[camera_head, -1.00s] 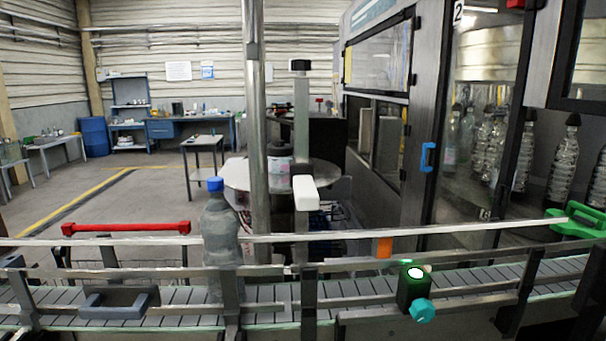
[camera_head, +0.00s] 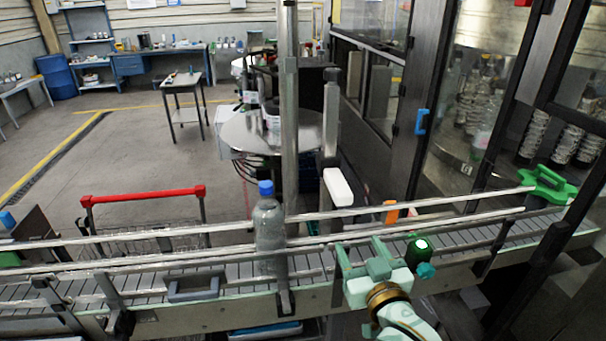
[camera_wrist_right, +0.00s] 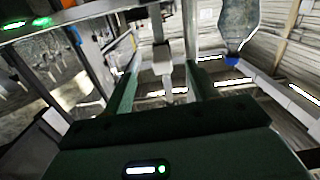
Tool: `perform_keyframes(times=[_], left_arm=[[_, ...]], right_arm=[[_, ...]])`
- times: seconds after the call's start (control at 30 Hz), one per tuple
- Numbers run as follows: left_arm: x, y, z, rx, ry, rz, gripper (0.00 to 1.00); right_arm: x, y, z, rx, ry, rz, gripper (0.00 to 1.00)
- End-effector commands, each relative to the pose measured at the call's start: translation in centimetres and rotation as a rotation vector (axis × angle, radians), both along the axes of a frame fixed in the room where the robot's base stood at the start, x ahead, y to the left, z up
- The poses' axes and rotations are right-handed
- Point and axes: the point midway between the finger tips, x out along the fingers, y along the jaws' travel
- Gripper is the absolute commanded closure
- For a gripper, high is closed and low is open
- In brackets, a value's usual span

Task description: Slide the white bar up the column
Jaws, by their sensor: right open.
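The white bar (camera_head: 338,187) juts out from a grey upright column (camera_head: 330,120) behind the conveyor rails. It is low on the column, well below the column's dark top. My right gripper (camera_head: 361,254) is open and empty, in front of the rails, below and nearer than the bar. In the right wrist view the white bar (camera_wrist_right: 163,60) shows beyond and between the open fingers (camera_wrist_right: 160,88), apart from them. My left gripper is not in view.
A blue-capped bottle (camera_head: 268,228) stands on the conveyor (camera_head: 130,288) left of the bar. Guard rails (camera_head: 400,210) run between my gripper and the column. A thick metal post (camera_head: 289,110) stands left of the column. A black device with a teal knob (camera_head: 426,270) is right of my gripper.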

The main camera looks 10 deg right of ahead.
Motion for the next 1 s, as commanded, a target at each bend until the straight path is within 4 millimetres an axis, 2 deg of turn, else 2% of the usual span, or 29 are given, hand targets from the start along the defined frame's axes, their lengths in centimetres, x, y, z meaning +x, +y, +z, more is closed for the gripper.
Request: perform_keyframes(times=[0.03, 0.1, 0.13, 0.27, 0.37, 0.5, 0.7, 0.83, 1.0], left_arm=[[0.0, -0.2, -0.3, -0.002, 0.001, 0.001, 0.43], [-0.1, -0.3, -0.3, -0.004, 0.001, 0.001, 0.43], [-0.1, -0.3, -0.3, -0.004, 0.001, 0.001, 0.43], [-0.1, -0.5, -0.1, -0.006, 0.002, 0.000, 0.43], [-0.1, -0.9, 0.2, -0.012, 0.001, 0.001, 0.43], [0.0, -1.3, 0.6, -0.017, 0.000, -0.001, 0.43], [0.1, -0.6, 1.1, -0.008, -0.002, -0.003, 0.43], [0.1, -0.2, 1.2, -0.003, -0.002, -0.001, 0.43], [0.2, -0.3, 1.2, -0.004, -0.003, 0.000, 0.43]], right_arm=[[-0.5, -0.4, 1.9, 0.013, -0.037, -0.012, 0.42], [-0.9, -0.8, 3.7, 0.026, -0.065, -0.024, 0.42], [-0.9, -0.9, 4.1, 0.033, -0.069, -0.029, 0.42], [0.1, -1.0, 3.6, 0.052, -0.049, -0.034, 0.42], [1.9, -0.9, 3.8, 0.051, -0.051, -0.034, 0.42], [5.5, -0.7, 3.8, 0.052, -0.049, -0.032, 0.42], [10.5, -0.5, 3.7, 0.052, -0.049, -0.032, 0.42], [13.0, -0.5, 3.7, 0.051, -0.048, -0.032, 0.42], [14.9, -0.4, 3.5, 0.052, -0.047, -0.032, 0.42]])
